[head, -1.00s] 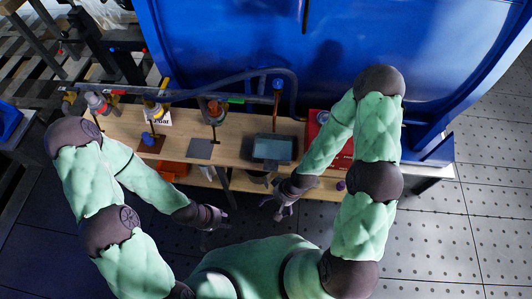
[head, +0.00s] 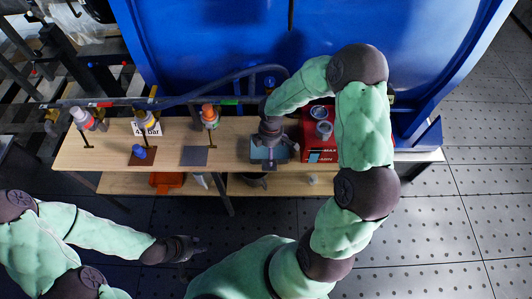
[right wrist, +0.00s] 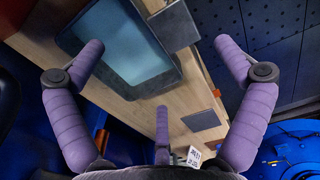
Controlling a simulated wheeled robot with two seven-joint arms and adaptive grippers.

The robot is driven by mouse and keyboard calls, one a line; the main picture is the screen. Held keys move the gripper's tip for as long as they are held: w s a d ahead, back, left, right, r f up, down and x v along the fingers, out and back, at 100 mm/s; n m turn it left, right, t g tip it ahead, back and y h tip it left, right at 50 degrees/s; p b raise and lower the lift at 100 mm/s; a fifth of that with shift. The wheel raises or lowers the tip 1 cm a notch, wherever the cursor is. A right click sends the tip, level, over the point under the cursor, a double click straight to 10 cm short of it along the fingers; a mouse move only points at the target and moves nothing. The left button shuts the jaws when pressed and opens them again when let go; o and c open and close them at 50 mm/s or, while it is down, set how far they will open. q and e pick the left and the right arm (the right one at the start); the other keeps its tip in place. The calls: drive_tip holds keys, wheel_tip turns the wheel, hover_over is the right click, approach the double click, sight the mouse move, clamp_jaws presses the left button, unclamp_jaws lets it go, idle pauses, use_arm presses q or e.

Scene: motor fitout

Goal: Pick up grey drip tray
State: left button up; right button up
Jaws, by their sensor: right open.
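The grey drip tray (head: 258,154) is a shallow rectangular tray with a dark rim and a blue-grey inside. It lies on the wooden bench top, left of a red box. My right gripper (head: 271,148) is over the tray and hides part of it. In the right wrist view the tray (right wrist: 128,48) is at the upper left, and my open right gripper (right wrist: 160,60) has its purple fingers spread with nothing between them. One finger overlaps the tray's edge in that view; contact cannot be told. My left gripper (head: 185,248) is low, in front of the bench; its fingers are unclear.
A red box (head: 318,140) with cans on it stands right of the tray. A flat grey plate (head: 195,156) and a brown plate with a blue object (head: 139,152) lie to the left. A pipe with several valves runs behind; a lower shelf (head: 225,185) holds an orange bin (head: 166,180).

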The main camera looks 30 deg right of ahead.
wheel_tip(320, 180, down, 4)
drive_tip(key=shift+f+b, duration=0.25)
drive_tip(key=shift+b, duration=0.4)
drive_tip(key=f, duration=0.1)
drive_tip(key=f+b, duration=0.1)
drive_tip(key=f, duration=0.1)
drive_tip(key=f+b, duration=0.1)
drive_tip(key=f, duration=0.1)
drive_tip(key=shift+s+a, duration=0.35)
drive_tip(key=c, duration=1.7)
drive_tip(key=shift+o, duration=0.2)
drive_tip(key=shift+r, duration=0.15)
